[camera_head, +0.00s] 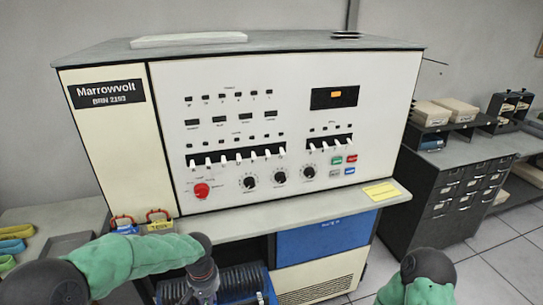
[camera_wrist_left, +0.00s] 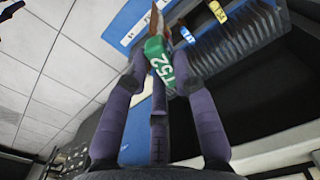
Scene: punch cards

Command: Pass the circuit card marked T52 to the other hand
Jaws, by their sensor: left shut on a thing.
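The circuit card marked T52 (camera_wrist_left: 158,56) shows a green end with white lettering in the left wrist view. My left gripper (camera_wrist_left: 160,66) is shut on that green end, its fingers on either side of it. In the head view my left gripper (camera_head: 205,284) hangs at the bottom, in front of a dark ribbed rack with blue edges (camera_head: 235,279); the card cannot be made out there. My right arm (camera_head: 420,288) shows only as a green and black part at the bottom right, and its gripper is out of view.
The cream Marrowvolt console (camera_head: 290,100) stands on a grey counter (camera_head: 280,212) behind my arms. A blue panel (camera_head: 325,238) is under it. In the wrist view, yellow (camera_wrist_left: 217,12) and blue (camera_wrist_left: 187,34) tagged cards sit by the dark slots. Open floor lies to the right.

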